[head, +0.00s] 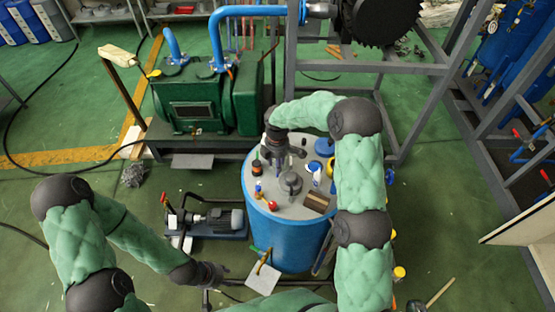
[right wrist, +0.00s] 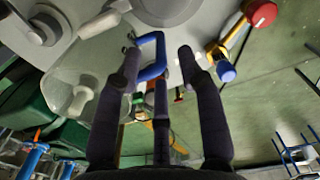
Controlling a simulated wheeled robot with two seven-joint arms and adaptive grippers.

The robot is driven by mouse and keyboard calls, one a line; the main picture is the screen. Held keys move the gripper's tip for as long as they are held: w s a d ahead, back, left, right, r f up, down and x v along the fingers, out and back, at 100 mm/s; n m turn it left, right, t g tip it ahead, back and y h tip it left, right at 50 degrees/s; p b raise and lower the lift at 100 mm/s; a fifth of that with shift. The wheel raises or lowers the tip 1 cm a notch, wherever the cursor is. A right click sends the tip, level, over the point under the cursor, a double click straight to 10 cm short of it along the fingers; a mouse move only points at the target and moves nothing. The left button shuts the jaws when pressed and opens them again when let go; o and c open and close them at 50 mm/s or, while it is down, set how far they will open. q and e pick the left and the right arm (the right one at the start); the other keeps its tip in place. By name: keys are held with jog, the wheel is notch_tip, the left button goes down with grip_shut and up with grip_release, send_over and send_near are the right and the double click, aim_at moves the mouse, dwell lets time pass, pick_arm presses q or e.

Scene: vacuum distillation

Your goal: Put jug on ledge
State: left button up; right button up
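My right gripper (head: 277,148) is over the grey lid of the blue tank (head: 280,235). In the right wrist view its fingers (right wrist: 160,62) are spread, with a bent blue handle-like part (right wrist: 161,50) between the tips; no firm grip on it shows. A pale translucent body (right wrist: 65,88) lies left of the fingers; it may be the jug, but I cannot tell for sure. In the head view no jug stands out clearly, and the arm hides part of the lid. I cannot tell which surface is the ledge. My left gripper (head: 211,274) hangs low, left of the tank, its fingers unclear.
A green pump (head: 190,100) with blue pipes stands on a frame behind. A small motor unit (head: 212,222) sits left of the tank. A blue-and-white bottle (head: 316,177), a brown box (head: 316,202) and valves crowd the lid. Grey steel framing (head: 380,67) rises behind.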

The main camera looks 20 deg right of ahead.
jog(key=shift+s+f, duration=0.1)
jog(key=shift+f, duration=2.55)
jog(key=shift+c, duration=0.3)
grip_shut()
